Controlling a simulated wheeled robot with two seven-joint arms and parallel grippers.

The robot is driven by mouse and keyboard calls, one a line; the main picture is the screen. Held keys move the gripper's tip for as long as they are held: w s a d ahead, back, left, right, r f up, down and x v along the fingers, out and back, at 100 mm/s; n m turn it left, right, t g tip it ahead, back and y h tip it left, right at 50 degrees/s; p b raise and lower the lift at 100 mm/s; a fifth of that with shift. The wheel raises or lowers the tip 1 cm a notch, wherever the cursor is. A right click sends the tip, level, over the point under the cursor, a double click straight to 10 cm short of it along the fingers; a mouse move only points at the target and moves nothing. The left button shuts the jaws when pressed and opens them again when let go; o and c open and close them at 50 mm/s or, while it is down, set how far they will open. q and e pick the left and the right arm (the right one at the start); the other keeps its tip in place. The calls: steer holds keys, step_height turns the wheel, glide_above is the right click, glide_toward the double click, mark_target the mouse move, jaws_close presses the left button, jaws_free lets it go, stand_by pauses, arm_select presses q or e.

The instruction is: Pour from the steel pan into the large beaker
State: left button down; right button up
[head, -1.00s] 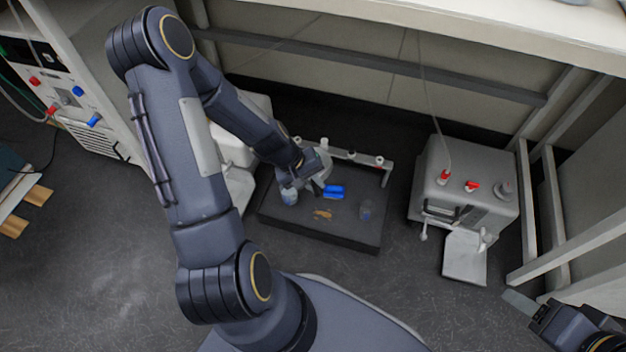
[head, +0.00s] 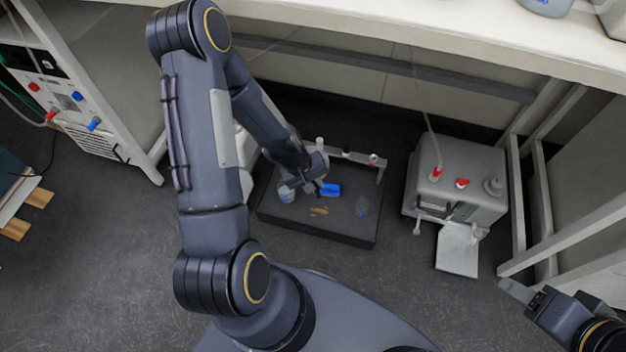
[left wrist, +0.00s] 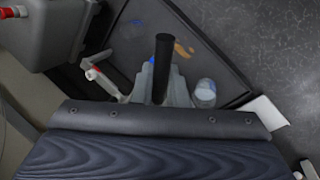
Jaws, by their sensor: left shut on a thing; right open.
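My left gripper (head: 319,184) is low over the dark shaker platform, between a clear vessel (head: 287,193) and a blue object (head: 330,190). In the left wrist view it is shut on a black rod-like handle (left wrist: 163,70). No pan body can be made out. The clear vessel, with a bluish lower part, also shows beside the fingers in that view (left wrist: 205,92). A clear container with blue marking (head: 546,4) is cut off on the bench; which is the large beaker is unclear. My right gripper (head: 515,291) is open and empty.
The platform (head: 318,230) has a raised rail at the back and a brown patch (head: 319,211). A grey machine with red caps (head: 458,185) stands to its right. The bench (head: 450,40) overhangs behind. A frame rises at right.

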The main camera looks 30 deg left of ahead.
arm_select(q)
step_height(320, 180, down, 6)
steer(key=d+y+b, duration=0.1)
steer(key=shift+w+d+y+b, duration=0.2)
steer(key=shift+d+y+b, duration=0.1)
steer(key=shift+b, duration=0.1)
stand_by(0.6)
